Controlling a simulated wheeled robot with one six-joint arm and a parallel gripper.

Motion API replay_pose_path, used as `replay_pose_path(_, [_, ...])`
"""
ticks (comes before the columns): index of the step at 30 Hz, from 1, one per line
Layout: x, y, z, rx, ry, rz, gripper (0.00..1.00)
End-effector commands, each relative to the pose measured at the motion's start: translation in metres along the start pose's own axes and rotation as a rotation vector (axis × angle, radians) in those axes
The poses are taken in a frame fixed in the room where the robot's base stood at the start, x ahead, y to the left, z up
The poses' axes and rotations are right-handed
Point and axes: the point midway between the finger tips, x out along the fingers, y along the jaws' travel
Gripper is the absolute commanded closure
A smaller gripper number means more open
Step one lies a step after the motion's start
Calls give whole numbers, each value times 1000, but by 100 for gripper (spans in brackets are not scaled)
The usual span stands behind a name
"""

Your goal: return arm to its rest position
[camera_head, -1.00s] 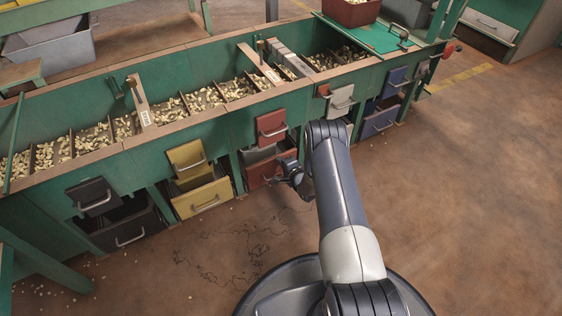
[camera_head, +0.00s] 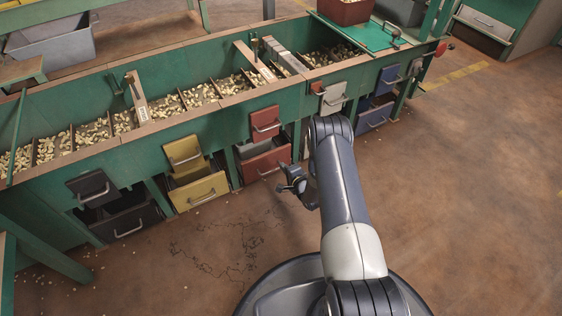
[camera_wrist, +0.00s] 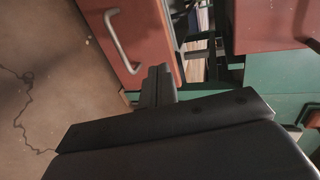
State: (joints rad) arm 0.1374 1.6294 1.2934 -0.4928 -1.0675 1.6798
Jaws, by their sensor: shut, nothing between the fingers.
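My gripper (camera_head: 287,188) shows in the head view just left of my arm, in front of the red lower drawer. In the wrist view its dark fingers (camera_wrist: 157,84) are together with nothing between them. The red lower drawer (camera_head: 264,165) faces my gripper; its front and metal handle show in the wrist view (camera_wrist: 130,35). From the head view I cannot tell the exact gap between gripper and drawer. My arm reaches forward from my base and bends down at its far joint, which hides part of the bench behind it.
The green bench (camera_head: 225,120) holds compartments of nuts along its top. Yellow (camera_head: 200,191), black (camera_head: 126,222) and blue (camera_head: 374,117) lower drawers line its front. Small flaps with handles sit above them. The brown floor (camera_head: 470,200) to the right is clear.

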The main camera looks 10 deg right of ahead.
Motion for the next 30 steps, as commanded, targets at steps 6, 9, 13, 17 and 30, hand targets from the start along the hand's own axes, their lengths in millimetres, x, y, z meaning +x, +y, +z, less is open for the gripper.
replay_pose_path(6, [-41, -2, 0, 4, 1, 4, 100])
replay_pose_path(9, [-53, -1, -1, 2, 1, 3, 100])
replay_pose_path(13, [-60, 0, 0, 2, 0, 1, 100])
replay_pose_path(17, [-62, 1, 0, 1, -1, 1, 100])
replay_pose_path(30, [-45, 3, 0, -2, -1, -1, 100])
